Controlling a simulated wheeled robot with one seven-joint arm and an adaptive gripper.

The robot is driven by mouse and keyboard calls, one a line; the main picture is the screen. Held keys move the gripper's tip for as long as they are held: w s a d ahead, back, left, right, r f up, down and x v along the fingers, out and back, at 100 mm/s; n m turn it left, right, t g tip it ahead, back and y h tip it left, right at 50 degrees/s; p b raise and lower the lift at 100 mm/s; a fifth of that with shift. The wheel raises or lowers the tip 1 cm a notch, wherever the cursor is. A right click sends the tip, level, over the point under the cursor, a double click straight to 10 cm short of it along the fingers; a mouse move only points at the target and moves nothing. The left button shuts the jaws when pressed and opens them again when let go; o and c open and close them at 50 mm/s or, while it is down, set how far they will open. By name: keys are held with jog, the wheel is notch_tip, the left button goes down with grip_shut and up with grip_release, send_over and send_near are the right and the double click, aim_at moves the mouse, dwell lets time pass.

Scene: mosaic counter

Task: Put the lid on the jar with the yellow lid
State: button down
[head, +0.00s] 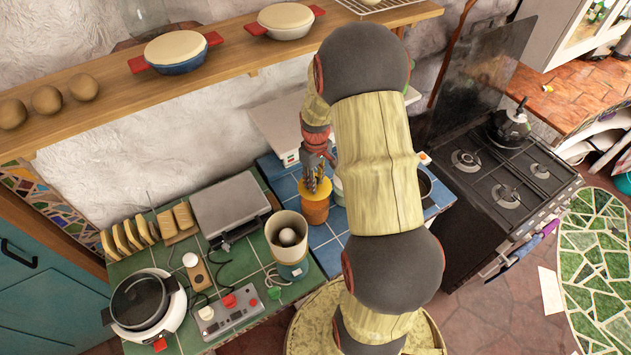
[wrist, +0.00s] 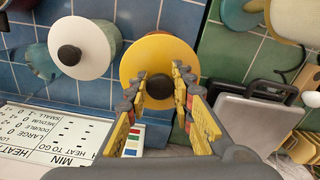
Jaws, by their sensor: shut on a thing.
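The yellow lid (wrist: 150,55) is round with a dark knob and fills the middle of the wrist view. My gripper (wrist: 158,88) is shut on its knob. In the head view, my gripper (head: 317,178) points down over an orange-yellow jar (head: 315,213) on the blue tiles. The yellow lid (head: 312,193) shows at the jar's top, directly under my fingers. I cannot tell whether it rests fully on the rim.
A second jar with a white lid (wrist: 88,47) stands close beside, mostly behind my arm in the head view. A beige canister (head: 289,255), a grey press (head: 230,205) and a white scale (head: 285,155) stand near. A stove (head: 500,180) is to the right.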

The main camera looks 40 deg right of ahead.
jog(key=shift+f+b, duration=1.3)
jog(key=shift+f, duration=1.05)
jog(key=shift+f+b, duration=0.45)
jog(key=shift+f, duration=0.05)
jog(key=c, duration=1.6)
grip_release()
jog(key=o, duration=0.5)
jog(key=shift+c, duration=0.2)
jog(key=shift+o, duration=0.8)
jog(key=shift+r, duration=0.2)
